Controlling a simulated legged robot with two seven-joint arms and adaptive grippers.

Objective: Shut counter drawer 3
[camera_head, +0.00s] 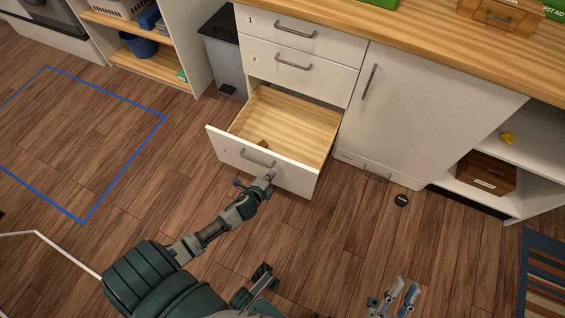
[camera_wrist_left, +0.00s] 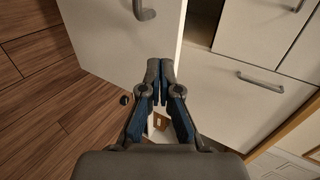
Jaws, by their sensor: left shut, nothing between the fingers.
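Counter drawer 3 (camera_head: 235,154) is the lowest drawer of the white counter in the head view. It is pulled well out, showing its pale wooden inside, with a small brown item (camera_head: 263,144) near its front. Its grey handle (camera_head: 258,160) is on the white front. My left gripper (camera_head: 269,177) is at the drawer front, just below and right of the handle; I cannot tell whether it touches. In the left wrist view its fingers (camera_wrist_left: 160,68) are together and empty. My right gripper (camera_head: 406,285) is open and empty above the floor at the bottom.
Drawer 1 (camera_head: 270,24) and drawer 2 (camera_head: 270,58) above are closed. A white cabinet door (camera_head: 420,115) is closed at right. A grey bin (camera_head: 222,62) stands left of the counter. Floor left of the drawer is clear.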

